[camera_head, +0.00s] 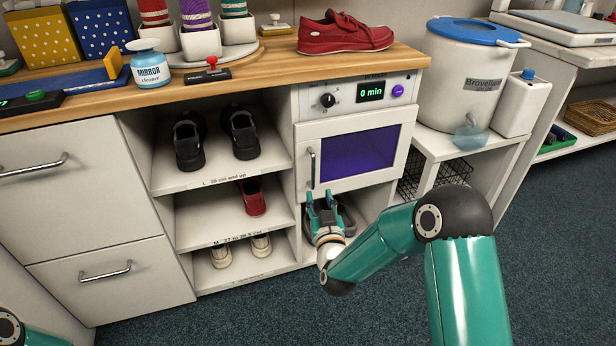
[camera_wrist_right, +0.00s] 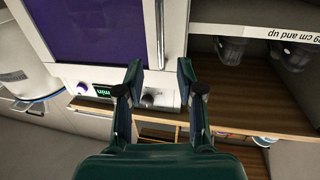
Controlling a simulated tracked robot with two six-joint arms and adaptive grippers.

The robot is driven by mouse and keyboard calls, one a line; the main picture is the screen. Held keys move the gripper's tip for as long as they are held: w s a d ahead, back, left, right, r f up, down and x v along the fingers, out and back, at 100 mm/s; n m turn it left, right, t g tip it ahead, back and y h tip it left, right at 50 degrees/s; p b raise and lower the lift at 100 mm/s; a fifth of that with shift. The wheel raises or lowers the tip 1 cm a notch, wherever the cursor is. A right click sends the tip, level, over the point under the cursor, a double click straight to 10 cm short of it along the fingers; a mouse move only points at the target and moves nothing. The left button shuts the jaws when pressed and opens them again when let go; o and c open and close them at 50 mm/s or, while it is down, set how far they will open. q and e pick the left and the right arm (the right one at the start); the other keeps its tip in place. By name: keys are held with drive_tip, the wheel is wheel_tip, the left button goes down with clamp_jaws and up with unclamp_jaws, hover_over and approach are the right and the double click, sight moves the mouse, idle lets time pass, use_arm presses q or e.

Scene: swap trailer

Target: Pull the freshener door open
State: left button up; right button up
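The freshener (camera_head: 345,90) is a white unit with a dial, a purple button and a display reading 0 min. Its white door (camera_head: 375,125) has a dark purple window and looks shut. An upright metal door handle (camera_head: 312,168) is at the door's left edge; it also shows in the wrist view (camera_wrist_right: 160,18). My right gripper (camera_head: 319,197) is just below the handle in the head view. In the wrist view its two fingers (camera_wrist_right: 160,68) are apart with nothing between them, and the handle lies beyond the tips. My left gripper is out of view.
Open shelves with shoes (camera_head: 252,197) stand left of the freshener. A red shoe (camera_head: 345,32) rests on the wooden counter (camera_head: 270,70) above. A white bucket with a blue lid (camera_head: 465,75) is to the right. Dark carpet (camera_head: 400,310) lies clear in front.

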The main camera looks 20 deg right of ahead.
sight(313, 175)
drive_tip(key=w, duration=0.3)
drive_tip(key=w+d+b, duration=0.1)
drive_tip(key=w, duration=0.6)
drive_tip(key=shift+w+d+b, duration=0.3)
drive_tip(key=shift+b, duration=0.05)
clamp_jaws()
